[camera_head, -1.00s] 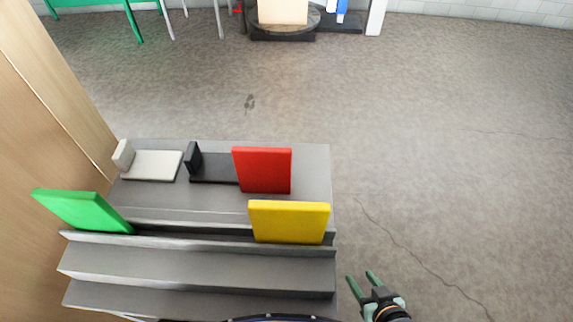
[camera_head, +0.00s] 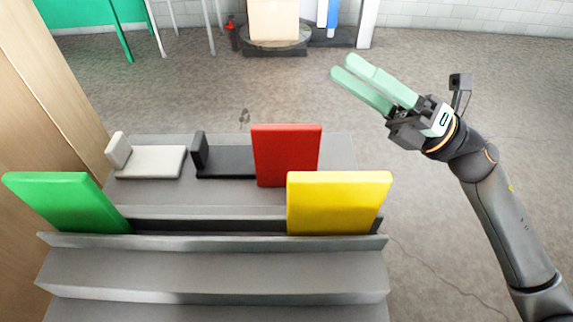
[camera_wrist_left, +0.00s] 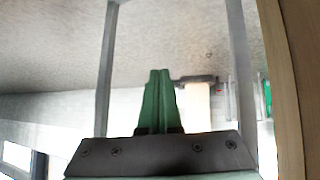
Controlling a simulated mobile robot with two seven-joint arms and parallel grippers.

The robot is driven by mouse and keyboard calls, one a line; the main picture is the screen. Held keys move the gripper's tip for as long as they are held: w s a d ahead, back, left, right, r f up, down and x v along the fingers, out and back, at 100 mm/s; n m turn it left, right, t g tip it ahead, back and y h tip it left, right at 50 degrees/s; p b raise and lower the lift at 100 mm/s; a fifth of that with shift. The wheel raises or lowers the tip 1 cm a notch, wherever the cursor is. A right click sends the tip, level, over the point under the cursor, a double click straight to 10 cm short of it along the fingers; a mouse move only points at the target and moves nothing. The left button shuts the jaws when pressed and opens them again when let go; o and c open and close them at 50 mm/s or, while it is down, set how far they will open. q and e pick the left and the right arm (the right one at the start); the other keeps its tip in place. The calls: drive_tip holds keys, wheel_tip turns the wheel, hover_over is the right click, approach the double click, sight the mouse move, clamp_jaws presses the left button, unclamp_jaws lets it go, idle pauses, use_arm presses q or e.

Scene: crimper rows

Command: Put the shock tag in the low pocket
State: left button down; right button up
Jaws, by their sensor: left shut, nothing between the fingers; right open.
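A grey stepped rack (camera_head: 215,275) fills the lower left of the head view. A green card (camera_head: 65,203) leans at its left end. A yellow card (camera_head: 338,204) stands at the right end of the same slot. A red card (camera_head: 286,155) stands behind the yellow one, which overlaps it. I cannot tell which piece is the shock tag, and no label marks the low pocket. My right gripper (camera_head: 343,66) is open and empty, above and to the right of the red card in the picture. My left gripper (camera_wrist_left: 158,72) is shut and empty, seen only in the left wrist view.
A white L-shaped piece (camera_head: 150,161) and a black one (camera_head: 225,161) sit on the rack's upper shelf. A wooden panel (camera_head: 40,110) borders the rack on the left. Open floor (camera_head: 480,85) lies to the right. A round stand with a box (camera_head: 273,20) is at the back.

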drive_tip(key=s+a+n+g+h+b, duration=0.1)
drive_tip(key=s+n+g+h, duration=0.25)
drive_tip(key=n+g, duration=0.4)
drive_tip(key=n+t+h, duration=0.1)
drive_tip(key=n+h, duration=0.5)
approach(255, 162)
drive_tip(key=shift+y, duration=0.25)
drive_tip(key=shift+w+f+x, duration=0.1)
drive_tip(key=shift+f+x, duration=0.05)
drive_tip(key=shift+x, duration=0.8)
drive_tip(key=shift+w+f+x, duration=0.1)
drive_tip(key=shift+f+x, duration=0.05)
drive_tip(key=shift+x, duration=0.8)
drive_tip(key=shift+w+f+x, duration=0.1)
drive_tip(key=shift+f+x, duration=0.05)
drive_tip(key=shift+x, duration=0.8)
drive_tip(key=shift+d, duration=0.25)
drive_tip(key=shift+c, duration=0.3)
clamp_jaws()
